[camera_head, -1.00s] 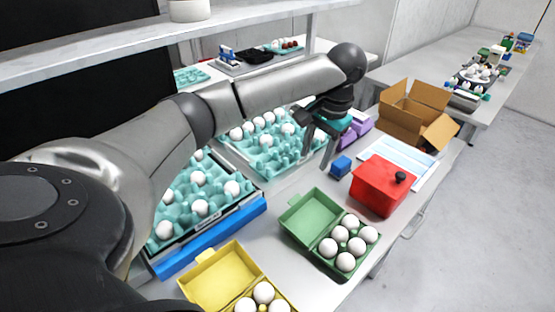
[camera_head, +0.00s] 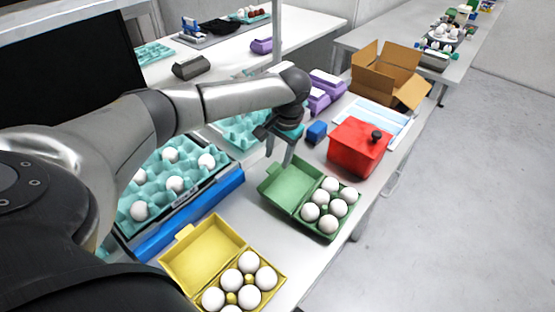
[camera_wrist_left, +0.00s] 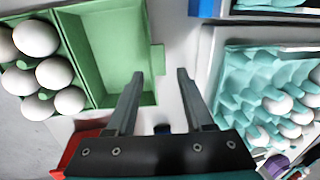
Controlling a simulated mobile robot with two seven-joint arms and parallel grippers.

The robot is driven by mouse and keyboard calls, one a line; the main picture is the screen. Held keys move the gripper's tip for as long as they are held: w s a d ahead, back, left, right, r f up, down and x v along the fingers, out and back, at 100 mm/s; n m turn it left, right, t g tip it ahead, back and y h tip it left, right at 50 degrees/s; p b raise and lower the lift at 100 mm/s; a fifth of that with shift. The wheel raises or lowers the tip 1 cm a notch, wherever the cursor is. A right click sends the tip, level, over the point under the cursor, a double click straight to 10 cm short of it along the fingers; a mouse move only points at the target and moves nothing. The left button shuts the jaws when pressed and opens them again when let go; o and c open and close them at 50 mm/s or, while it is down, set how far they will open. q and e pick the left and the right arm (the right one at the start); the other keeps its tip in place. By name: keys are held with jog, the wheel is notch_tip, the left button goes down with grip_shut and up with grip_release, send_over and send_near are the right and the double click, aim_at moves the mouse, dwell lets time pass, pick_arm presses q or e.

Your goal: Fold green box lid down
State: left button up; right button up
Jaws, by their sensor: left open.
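The green box (camera_head: 318,229) stands on the table with several white eggs (camera_head: 331,203) in its right half. Its green lid (camera_head: 289,184) is folded open to the left. In the left wrist view the lid (camera_wrist_left: 107,50) lies beside the egg half, with a tab on its outer edge. My left gripper (camera_head: 278,151) is open and empty, just behind the lid in the head view. In the left wrist view its two fingertips (camera_wrist_left: 160,74) are near the lid's outer edge, one at the lid's corner. I cannot tell whether it touches. My right gripper is not in view.
A yellow egg box (camera_head: 205,257) stands open in front. A red box (camera_head: 358,148) with a black knob and a blue block (camera_head: 317,132) are behind the green box. Teal egg trays (camera_head: 158,181) lie to the left. A cardboard box (camera_head: 385,75) is farther back.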

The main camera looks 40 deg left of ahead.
pick_arm(q)
jog(key=shift+a+f, duration=0.1)
jog(key=shift+f, duration=0.55)
grip_shut()
dwell(1.0)
